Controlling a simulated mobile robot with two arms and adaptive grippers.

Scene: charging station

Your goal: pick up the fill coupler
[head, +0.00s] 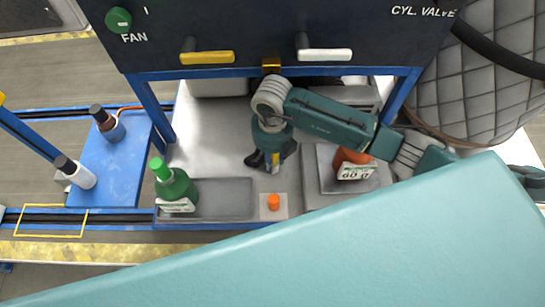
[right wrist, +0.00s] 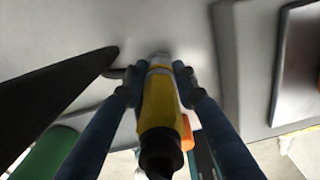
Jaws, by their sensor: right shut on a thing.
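The fill coupler (right wrist: 160,105) is yellow with a black end and a pale metal tip, and it sits between the two fingers of my right gripper (right wrist: 157,80) in the right wrist view. In the head view my right gripper (head: 271,163) points down over the grey work surface, and a small yellow and light part of the coupler (head: 275,160) shows between its dark fingers. The gripper is shut on the coupler. I cannot tell whether the coupler touches the surface. My left gripper is not in view.
A green bottle (head: 177,188) stands at the left of a grey tray (head: 228,203). An orange cap (head: 273,202) is in front of the gripper. The panel with yellow (head: 207,58) and white (head: 325,55) handles is behind.

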